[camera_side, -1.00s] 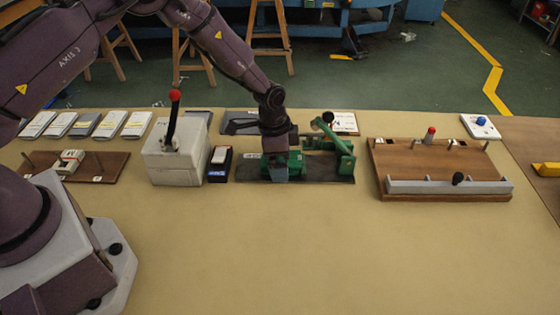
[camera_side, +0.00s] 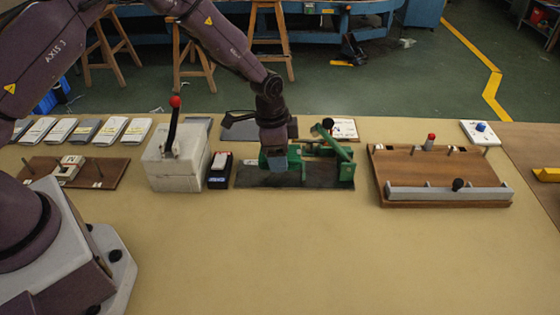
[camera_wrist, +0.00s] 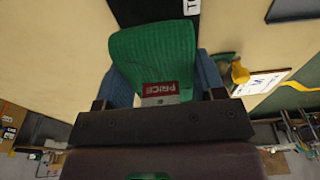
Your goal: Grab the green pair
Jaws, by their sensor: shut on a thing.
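The green pair (camera_wrist: 150,60), a folded green knit with a red and white PRICE label, fills the middle of the wrist view. My gripper (camera_wrist: 163,85) is shut on it, with a blue finger on each side. In the side view my gripper (camera_side: 273,160) points down over the left part of a dark plate (camera_side: 255,180), beside a green clamp device (camera_side: 338,147). In that view the fingers largely hide the pair, and I cannot clearly tell it from the green device behind.
A white block (camera_side: 172,170) with a red-knobbed lever and a small black box (camera_side: 219,181) stand close left. A wooden board (camera_side: 430,165) with a grey bar lies right. A pegged board (camera_side: 110,171) and several packets lie left. The front table is clear.

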